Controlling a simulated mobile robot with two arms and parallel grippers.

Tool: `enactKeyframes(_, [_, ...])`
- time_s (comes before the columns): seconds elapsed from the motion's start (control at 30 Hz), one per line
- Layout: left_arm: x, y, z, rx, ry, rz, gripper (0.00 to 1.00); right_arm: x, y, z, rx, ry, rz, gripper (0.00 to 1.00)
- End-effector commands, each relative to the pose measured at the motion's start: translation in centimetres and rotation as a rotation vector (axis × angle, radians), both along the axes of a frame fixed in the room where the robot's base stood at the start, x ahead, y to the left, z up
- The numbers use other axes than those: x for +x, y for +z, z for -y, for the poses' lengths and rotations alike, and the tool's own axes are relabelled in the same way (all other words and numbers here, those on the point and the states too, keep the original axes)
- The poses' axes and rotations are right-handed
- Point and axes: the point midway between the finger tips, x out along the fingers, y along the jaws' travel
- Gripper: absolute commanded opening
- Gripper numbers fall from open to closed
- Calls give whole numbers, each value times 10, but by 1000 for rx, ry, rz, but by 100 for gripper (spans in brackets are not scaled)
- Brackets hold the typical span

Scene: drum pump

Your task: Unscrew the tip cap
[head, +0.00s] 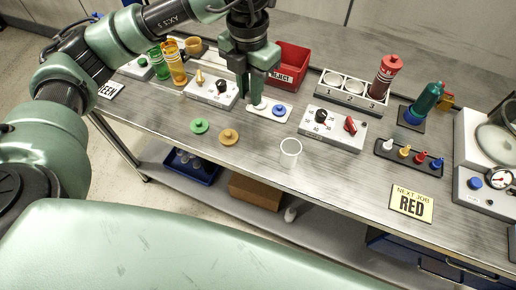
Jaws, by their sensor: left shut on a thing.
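My left gripper (250,97) points down over a small white plate (268,115) on the workbench. It is shut on a small pale piece (260,104) at the plate's left end; the fingers hide most of it, and I cannot tell for sure whether this is the tip cap. A blue round cap (279,110) sits on the right part of the plate, apart from the fingers. Several coloured tips, white, yellow, red (421,158) and blue, stand in a black tray (400,162) at the right. My right gripper is not in view.
A red reject bin (290,65) stands behind the gripper. Control boxes (332,130) and (211,92) flank the plate. Green (199,126) and orange (229,137) discs and a clear cup (289,152) lie in front. A bottle rack (350,92) and a "RED" sign (411,203) are to the right.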

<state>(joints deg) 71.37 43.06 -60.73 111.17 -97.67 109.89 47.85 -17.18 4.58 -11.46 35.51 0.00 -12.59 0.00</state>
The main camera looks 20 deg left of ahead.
Motion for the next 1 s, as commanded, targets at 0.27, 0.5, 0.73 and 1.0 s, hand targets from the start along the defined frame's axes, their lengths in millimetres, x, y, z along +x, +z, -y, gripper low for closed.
enactKeyframes(0.27, [0, 2, -1, -4, 591, 0, 0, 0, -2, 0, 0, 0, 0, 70])
enactKeyframes(0.5, [0, 4, -2, -6, 1073, 1, 0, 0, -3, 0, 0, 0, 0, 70])
enactKeyframes(0.73, [0, 5, -2, -8, 1351, -1, 0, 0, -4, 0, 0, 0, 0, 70])
enactKeyframes(1.0, [-2, -25, -2, -2, 1417, -8, 0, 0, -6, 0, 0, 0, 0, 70])
